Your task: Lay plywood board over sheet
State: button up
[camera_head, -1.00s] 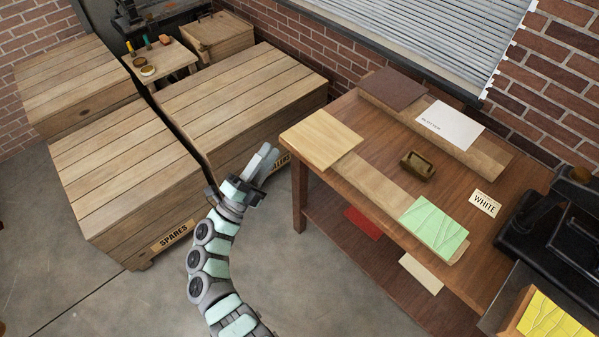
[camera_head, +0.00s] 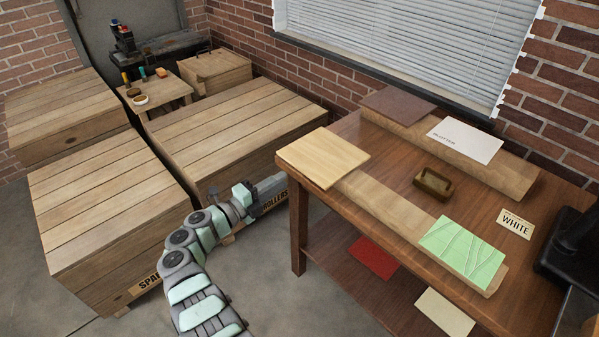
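A pale square plywood board (camera_head: 322,157) lies at the left end of the table, partly over the end of a long wooden strip. My gripper (camera_head: 280,190) is left of and below the board, outside the table's edge and near the rollers crate. It is apart from the board and seems to hold nothing; its fingers overlap from this angle, so their gap is unclear. A white sheet marked blotter (camera_head: 466,140) lies on the rear wooden strip. I cannot tell whether this is the task's sheet.
A black press (camera_head: 570,250) is cut off at right. The rollers crate (camera_head: 235,130) stands left.

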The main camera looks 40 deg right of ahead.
aim_at(299, 170)
jog(key=d+b, duration=0.3)
jog(key=d, duration=0.4)
jog(key=shift+d+b, duration=0.35)
grip_shut()
dwell(0.6)
notch_tip(299, 170, up, 3)
jog(key=p, duration=0.3)
jog(key=shift+r, duration=0.2)
jog(key=shift+s+f, duration=0.1)
jog(key=shift+f, duration=0.1)
